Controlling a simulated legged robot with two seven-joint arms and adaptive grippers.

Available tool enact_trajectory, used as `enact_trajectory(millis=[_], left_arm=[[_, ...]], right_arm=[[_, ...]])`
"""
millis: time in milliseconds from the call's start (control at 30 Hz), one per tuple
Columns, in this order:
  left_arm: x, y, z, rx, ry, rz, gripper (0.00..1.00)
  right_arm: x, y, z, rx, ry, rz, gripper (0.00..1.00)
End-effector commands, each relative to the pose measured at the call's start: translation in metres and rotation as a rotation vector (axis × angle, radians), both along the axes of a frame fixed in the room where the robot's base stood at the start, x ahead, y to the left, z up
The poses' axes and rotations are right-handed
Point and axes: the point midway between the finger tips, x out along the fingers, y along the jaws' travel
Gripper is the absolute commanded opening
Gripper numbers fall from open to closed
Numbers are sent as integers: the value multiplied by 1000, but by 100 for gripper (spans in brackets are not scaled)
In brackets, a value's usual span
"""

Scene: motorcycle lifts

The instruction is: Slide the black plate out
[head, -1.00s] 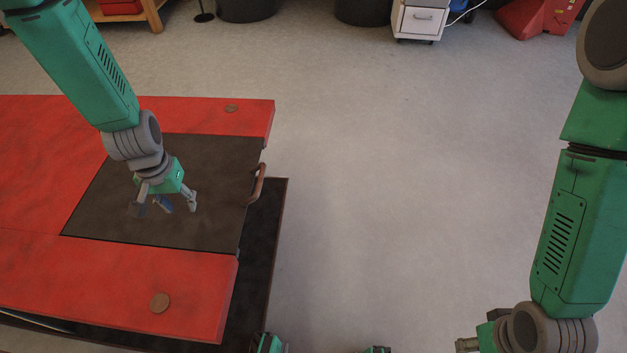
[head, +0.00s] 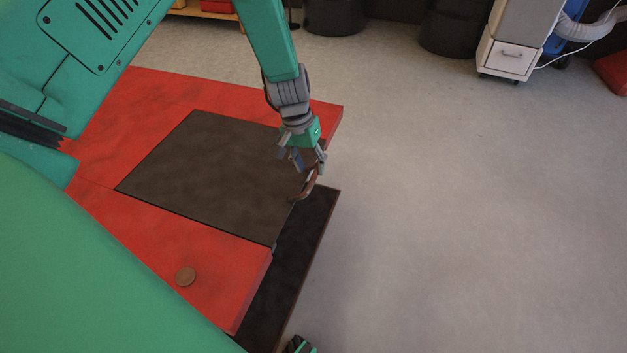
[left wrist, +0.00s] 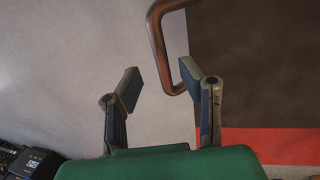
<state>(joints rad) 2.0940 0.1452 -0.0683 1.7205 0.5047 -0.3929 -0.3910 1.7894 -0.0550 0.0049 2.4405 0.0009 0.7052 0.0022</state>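The black plate (head: 205,165) lies flat in the red lift top (head: 215,265), its right edge by the lift's end. A brown curved handle (head: 306,188) sticks out from that edge. My left gripper (head: 308,168) is at the handle, fingers pointing down. In the left wrist view the gripper (left wrist: 160,90) is open, with floor showing between its fingers. The handle (left wrist: 158,45) shows there beyond the fingertips, its lower end near the right finger; I cannot tell whether they touch. The plate (left wrist: 265,70) shows at the right.
A dark base (head: 305,255) extends below the lift's end. A white drawer cabinet (head: 507,58) and black bins (head: 335,17) stand at the back. The grey floor at the right is clear.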

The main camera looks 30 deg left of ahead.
Motion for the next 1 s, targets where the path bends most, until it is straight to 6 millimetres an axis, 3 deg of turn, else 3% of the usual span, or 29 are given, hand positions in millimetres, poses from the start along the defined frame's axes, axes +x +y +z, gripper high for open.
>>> enact_trajectory(millis=[33, 200, 600, 700, 1000], left_arm=[[0, -2, -12, 0, 1, 0, 34], [1, -5, -29, -1, 1, 0, 34], [2, -6, -34, -1, 0, 1, 34], [2, -6, -34, -1, 0, 1, 0], [2, -7, -34, -1, 0, 1, 0]], right_arm=[[0, 0, -6, 0, 0, 0, 40], [0, 0, -12, 0, 1, -1, 40], [0, 0, -13, 0, 0, 0, 40], [0, 0, -13, 0, 0, -1, 40], [0, 0, -12, 0, 0, -1, 40]])
